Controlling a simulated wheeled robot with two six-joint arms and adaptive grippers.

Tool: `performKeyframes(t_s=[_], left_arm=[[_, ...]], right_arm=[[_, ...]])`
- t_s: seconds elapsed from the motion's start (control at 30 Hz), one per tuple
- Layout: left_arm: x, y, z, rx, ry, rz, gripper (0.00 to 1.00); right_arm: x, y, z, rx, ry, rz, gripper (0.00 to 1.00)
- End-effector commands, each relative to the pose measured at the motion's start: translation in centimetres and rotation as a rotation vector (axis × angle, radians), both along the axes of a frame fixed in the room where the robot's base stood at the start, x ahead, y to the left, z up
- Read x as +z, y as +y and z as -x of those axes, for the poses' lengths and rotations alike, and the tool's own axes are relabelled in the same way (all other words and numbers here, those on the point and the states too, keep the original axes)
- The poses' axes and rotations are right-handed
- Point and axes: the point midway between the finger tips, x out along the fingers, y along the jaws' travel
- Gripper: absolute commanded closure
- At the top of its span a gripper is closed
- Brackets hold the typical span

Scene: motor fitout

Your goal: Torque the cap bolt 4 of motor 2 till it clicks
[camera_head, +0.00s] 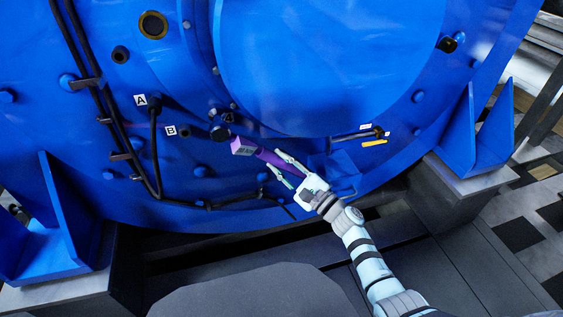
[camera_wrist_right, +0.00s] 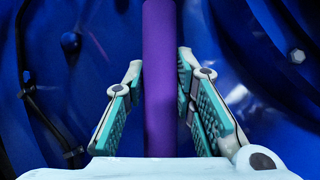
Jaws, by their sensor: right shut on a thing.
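My right gripper (camera_head: 282,165) is shut on a purple wrench (camera_head: 267,156), in front of the lower part of the blue motor (camera_head: 110,205). The wrench's box-like head (camera_head: 243,147) points up and left, close to a dark round fitting (camera_head: 219,131). I cannot tell whether it touches anything. In the right wrist view the purple shaft (camera_wrist_right: 159,90) runs between the teal finger pads (camera_wrist_right: 160,72); its far end is out of frame. Blue bolt heads show at the upper left (camera_head: 215,71) and below (camera_head: 200,171). No bolt numbers are readable. My left gripper is not in view.
Black cables (camera_head: 155,150) run down the motor's left side, near labels A (camera_head: 140,100) and B (camera_head: 170,131). Blue brackets stand at left (camera_head: 55,225) and right (camera_head: 485,130). A yellow strip (camera_head: 374,143) lies right of the gripper.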

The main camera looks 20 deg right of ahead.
Motion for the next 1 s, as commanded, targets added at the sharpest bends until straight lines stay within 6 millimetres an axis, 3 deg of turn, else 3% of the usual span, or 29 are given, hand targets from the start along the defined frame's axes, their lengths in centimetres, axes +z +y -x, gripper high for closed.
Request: performKeyframes(t_s=[1.0], left_arm=[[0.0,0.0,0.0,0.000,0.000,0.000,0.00]], right_arm=[[-1.5,1.9,0.0,0.002,-0.001,-0.141,1.00]])
